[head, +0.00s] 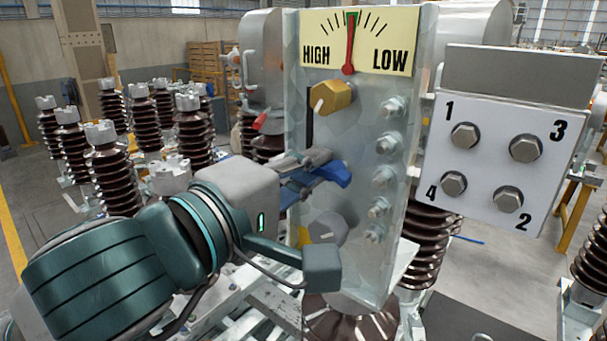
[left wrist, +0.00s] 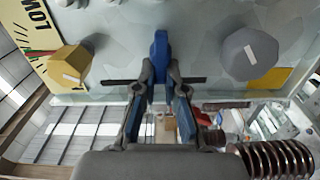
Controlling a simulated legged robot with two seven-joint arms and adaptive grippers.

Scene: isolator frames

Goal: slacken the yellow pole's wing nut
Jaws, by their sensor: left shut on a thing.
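A yellow knob (head: 331,97) with a white mark sits on the grey metal plate (head: 350,125), and also shows in the left wrist view (left wrist: 72,62). Below it a blue lever (head: 336,173) stands out from a dark vertical slot. My left gripper (head: 314,168) is shut on this blue lever (left wrist: 160,50), one finger on each side. Lower down is a grey knob (head: 328,229) with a yellow patch (left wrist: 283,79) behind it. I cannot tell which part is the wing nut. My right gripper is not in view.
A HIGH/LOW dial (head: 375,38) tops the plate, its red needle near the middle. Several bolts (head: 385,145) line the plate's right side. A white panel (head: 490,170) with numbered bolts is at right. Brown ribbed insulators (head: 110,165) stand at left.

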